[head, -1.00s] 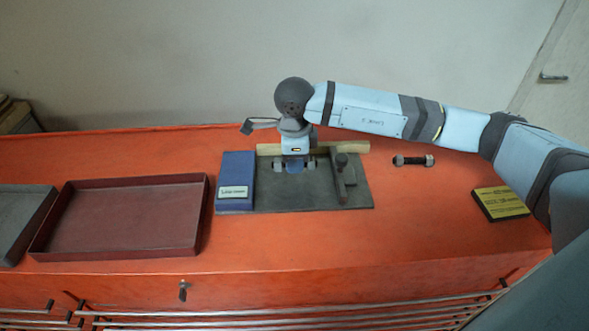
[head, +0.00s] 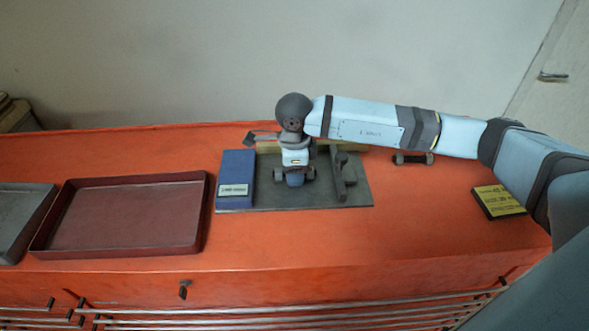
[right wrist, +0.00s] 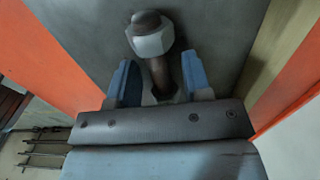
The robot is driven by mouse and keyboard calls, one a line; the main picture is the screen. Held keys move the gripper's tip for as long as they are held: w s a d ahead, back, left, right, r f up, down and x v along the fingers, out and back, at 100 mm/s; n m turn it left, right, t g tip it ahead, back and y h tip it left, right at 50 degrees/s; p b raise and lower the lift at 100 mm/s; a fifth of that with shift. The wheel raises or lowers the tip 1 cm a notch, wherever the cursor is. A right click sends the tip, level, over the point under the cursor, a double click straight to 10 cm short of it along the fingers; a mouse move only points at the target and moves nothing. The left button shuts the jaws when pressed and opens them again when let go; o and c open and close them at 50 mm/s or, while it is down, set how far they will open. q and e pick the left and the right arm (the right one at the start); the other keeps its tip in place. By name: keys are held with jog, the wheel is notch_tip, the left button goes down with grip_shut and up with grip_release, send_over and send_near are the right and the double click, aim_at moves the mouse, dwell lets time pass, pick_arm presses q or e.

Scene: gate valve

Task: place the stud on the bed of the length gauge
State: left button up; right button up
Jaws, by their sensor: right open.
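The stud (right wrist: 158,70), a dark rod with a pale hex nut at its end, lies between my right gripper's blue fingers in the right wrist view. My right gripper (right wrist: 159,84) is open, with a finger on each side of the rod. In the head view the right gripper (head: 295,181) is over the grey bed of the length gauge (head: 270,197). The stud's ends (head: 279,174) show left and right of it, between the gauge's blue block (head: 237,172) and dark slider (head: 340,180). I cannot tell whether the stud touches the bed. My left gripper is out of view.
A second stud (head: 413,159) lies on the orange bench right of the gauge, partly behind my right arm. A yellow-topped block (head: 500,202) stands farther right. A dark red tray (head: 125,252) and a grey tray (head: 20,225) are at the left.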

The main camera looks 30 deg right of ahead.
jog(key=shift+r, duration=0.7)
notch_tip(320, 180, up, 11)
jog(key=b, duration=0.1)
